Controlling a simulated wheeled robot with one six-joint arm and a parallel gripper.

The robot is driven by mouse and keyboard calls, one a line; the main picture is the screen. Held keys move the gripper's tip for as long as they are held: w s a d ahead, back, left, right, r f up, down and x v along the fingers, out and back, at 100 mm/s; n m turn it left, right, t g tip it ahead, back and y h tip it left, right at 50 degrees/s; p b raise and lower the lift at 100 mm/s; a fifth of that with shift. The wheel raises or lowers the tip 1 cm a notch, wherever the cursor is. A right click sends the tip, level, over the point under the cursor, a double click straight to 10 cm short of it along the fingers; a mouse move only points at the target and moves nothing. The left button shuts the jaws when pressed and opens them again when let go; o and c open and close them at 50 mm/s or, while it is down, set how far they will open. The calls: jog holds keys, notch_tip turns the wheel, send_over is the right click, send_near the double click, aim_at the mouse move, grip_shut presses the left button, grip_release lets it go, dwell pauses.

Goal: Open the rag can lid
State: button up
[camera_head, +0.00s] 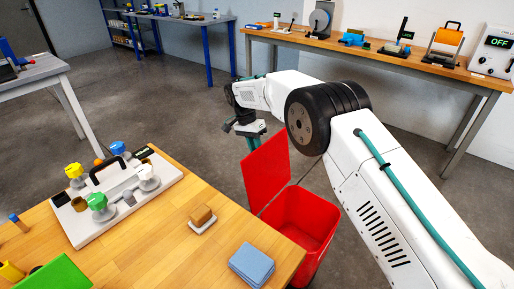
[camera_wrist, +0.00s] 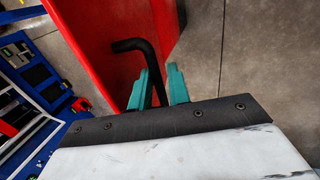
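The red rag can (camera_head: 306,218) stands on the floor beyond the right edge of the wooden table, its mouth open. Its red lid (camera_head: 267,170) is swung up and tilted back on the can's left side. In the wrist view, a bent black handle (camera_wrist: 133,45) stands out from the red lid (camera_wrist: 104,30). In the head view my gripper (camera_head: 250,130) is at the lid's upper edge, and the handle is hidden there.
A long workbench (camera_head: 380,58) runs along the back wall. The grey floor (camera_head: 160,105) behind the can is clear.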

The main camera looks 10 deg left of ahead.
jog(key=shift+o, duration=1.2)
jog(key=shift+a+f, duration=0.55)
jog(key=shift+d+r, duration=0.1)
jog(key=shift+r, duration=0.05)
jog(key=shift+w+d+r, duration=0.1)
jog(key=shift+w+d, duration=0.05)
jog(key=shift+d, duration=0.1)
jog(key=shift+r, duration=0.15)
jog(key=v, duration=0.7)
jog(key=shift+r, duration=0.25)
jog(key=shift+a, duration=0.1)
